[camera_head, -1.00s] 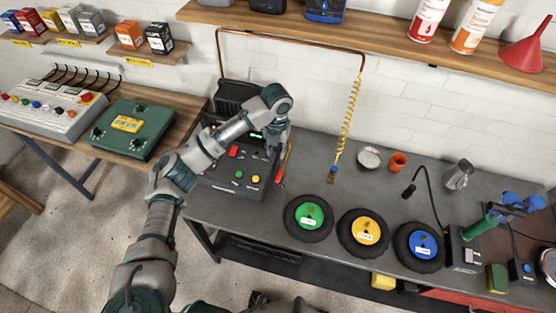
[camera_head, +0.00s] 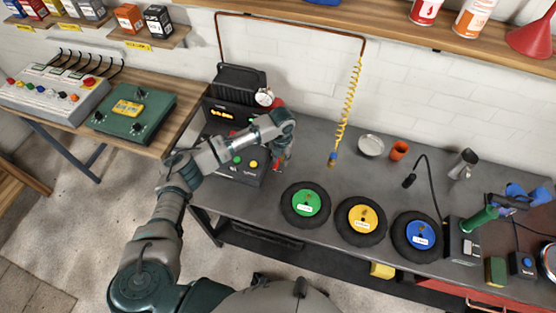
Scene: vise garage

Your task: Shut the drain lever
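The dark machine with the gauge (camera_head: 236,82) stands at the back left of the grey bench. A red part (camera_head: 277,104) shows beside its round white gauge (camera_head: 264,97), just behind my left gripper. My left gripper (camera_head: 281,158) points down at the right side of the machine's button panel. A slim red piece, possibly the drain lever, shows at its fingers and is mostly covered. I cannot tell whether the fingers touch it or how far they are closed. My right gripper is not in view.
Three black wheels with green (camera_head: 306,202), yellow (camera_head: 360,219) and blue (camera_head: 420,235) hubs lie along the bench front. A yellow coiled hose (camera_head: 347,110) hangs right of my gripper. A shelf (camera_head: 400,38) runs above. The bench between hose and machine is clear.

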